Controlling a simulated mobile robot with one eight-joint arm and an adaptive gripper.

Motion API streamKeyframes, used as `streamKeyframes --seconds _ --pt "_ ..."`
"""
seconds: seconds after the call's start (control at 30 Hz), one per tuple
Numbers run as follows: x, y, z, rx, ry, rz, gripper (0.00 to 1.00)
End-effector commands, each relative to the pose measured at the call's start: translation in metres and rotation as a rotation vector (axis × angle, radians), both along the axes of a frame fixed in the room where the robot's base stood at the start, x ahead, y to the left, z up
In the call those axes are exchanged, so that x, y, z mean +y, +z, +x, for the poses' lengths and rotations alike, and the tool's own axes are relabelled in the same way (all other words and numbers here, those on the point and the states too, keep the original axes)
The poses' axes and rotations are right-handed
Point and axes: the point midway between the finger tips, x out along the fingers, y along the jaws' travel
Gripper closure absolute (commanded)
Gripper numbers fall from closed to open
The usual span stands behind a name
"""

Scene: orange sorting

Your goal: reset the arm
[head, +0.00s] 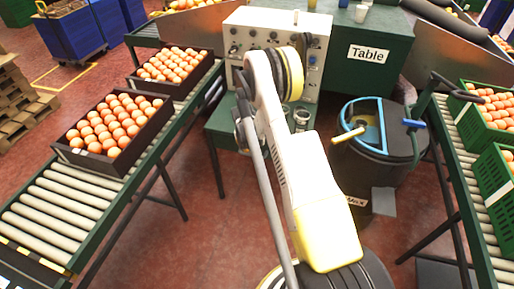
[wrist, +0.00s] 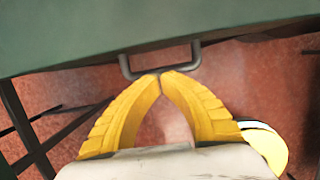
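My gripper (wrist: 160,77) shows in the wrist view with its two yellow ribbed fingers bent inward and their tips together. I see nothing held between them. A grey bar handle (wrist: 124,66) on the green surface (wrist: 70,40) lies just beyond the fingertips; whether they touch it I cannot tell. In the head view my white and yellow arm reaches up the middle, folded in front of the control box, and the gripper itself is hidden there.
A control box (head: 262,40) stands on a green table (head: 372,35). A dark bin with a blue rim (head: 383,127) is at its right. A left roller conveyor (head: 62,207) carries dark crates (head: 120,160) of orange fruit; a right conveyor (head: 457,150) carries green crates (head: 480,128).

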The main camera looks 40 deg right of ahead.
Motion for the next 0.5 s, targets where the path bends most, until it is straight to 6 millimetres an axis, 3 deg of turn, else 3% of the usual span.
streamKeyframes --seconds 0.2,0.5 --pt "0.013 0.056 -0.008 0.0 0.0 0.0 1.0" --pt "0.021 0.095 -0.014 0.001 0.0 0.001 1.0"
